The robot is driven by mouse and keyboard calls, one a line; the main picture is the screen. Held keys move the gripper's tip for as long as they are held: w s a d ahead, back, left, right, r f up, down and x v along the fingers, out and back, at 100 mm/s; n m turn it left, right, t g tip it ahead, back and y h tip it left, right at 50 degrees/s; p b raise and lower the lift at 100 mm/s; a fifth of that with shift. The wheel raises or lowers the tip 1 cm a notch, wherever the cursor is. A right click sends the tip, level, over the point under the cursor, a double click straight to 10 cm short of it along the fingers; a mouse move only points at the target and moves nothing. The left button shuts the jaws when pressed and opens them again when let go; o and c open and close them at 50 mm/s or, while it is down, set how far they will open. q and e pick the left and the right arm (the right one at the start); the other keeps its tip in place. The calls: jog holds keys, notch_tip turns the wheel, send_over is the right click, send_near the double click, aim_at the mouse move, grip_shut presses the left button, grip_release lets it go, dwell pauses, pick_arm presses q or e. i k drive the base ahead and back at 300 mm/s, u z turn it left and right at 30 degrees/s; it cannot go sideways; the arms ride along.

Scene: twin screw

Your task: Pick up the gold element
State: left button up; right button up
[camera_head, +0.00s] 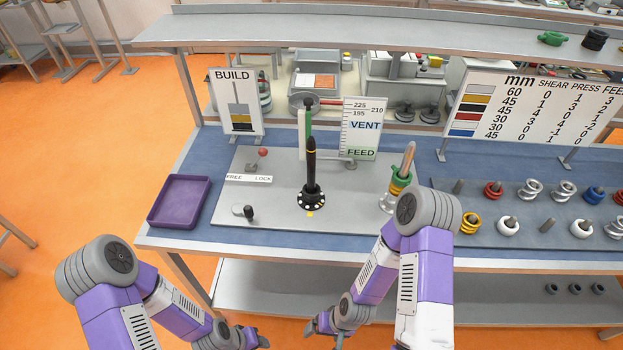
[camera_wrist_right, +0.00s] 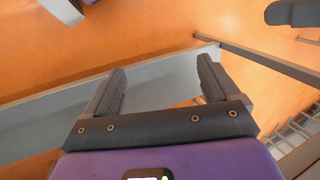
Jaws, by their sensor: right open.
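Another gold band (camera_head: 398,183) shows below a green piece on the upright rod, partly hidden by my right arm. My right gripper (camera_head: 322,327) is low in front of the bench, below and left of the gold element and well apart from it. The right wrist view shows its two fingers (camera_wrist_right: 160,90) spread with nothing between them. My left gripper (camera_head: 254,338) is at the bottom, left of the right one; its jaws are too small to read.
A purple tray (camera_head: 180,201) stands at the bench's left end. A grey plate (camera_head: 265,215) carries a black upright post (camera_head: 311,170) and levers. Red, blue and white elements stand near the gold one. The bench's front edge and lower shelf (camera_head: 500,280) are close to my grippers.

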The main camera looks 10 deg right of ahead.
aim_at(466, 228)
jog(key=u, duration=0.2)
jog(key=k, duration=0.75)
jog(key=z, duration=0.8)
jog(key=i, duration=0.35)
jog(key=z, duration=0.1)
